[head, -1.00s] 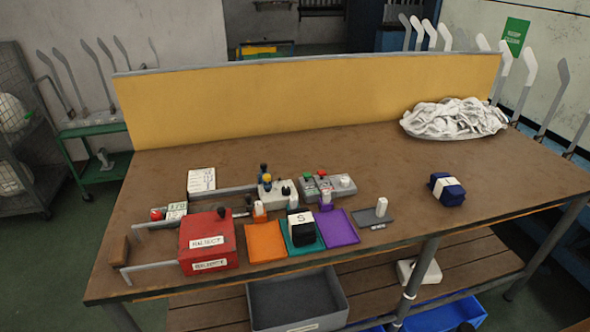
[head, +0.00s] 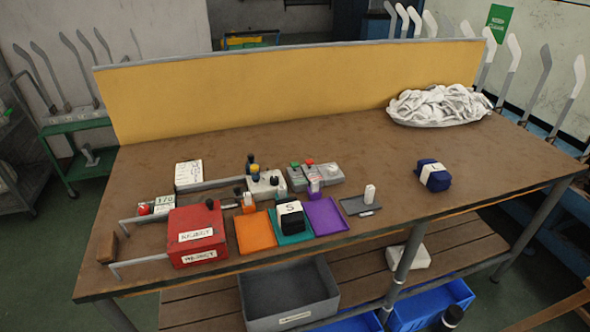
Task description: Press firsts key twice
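No key in the head view has a readable "firsts" label. A light grey box (head: 266,186) carries a yellow-and-blue knob and dark knobs. Beside it, a grey box (head: 315,175) carries a green button (head: 295,165), a red button (head: 309,162) and a pale part at its right. A small counter-like unit (head: 163,205) with a red button (head: 143,209) sits at the left behind the red box. Its lettering is too small to read. Neither of my grippers is in view.
A red reject box (head: 197,234), orange tray (head: 255,232), teal tray (head: 305,237) bearing a black "S" bundle (head: 292,215), and purple tray (head: 326,216) line the front of the table. A blue bundle (head: 433,176) and white cloth pile (head: 439,105) lie right. The table's right is mostly clear.

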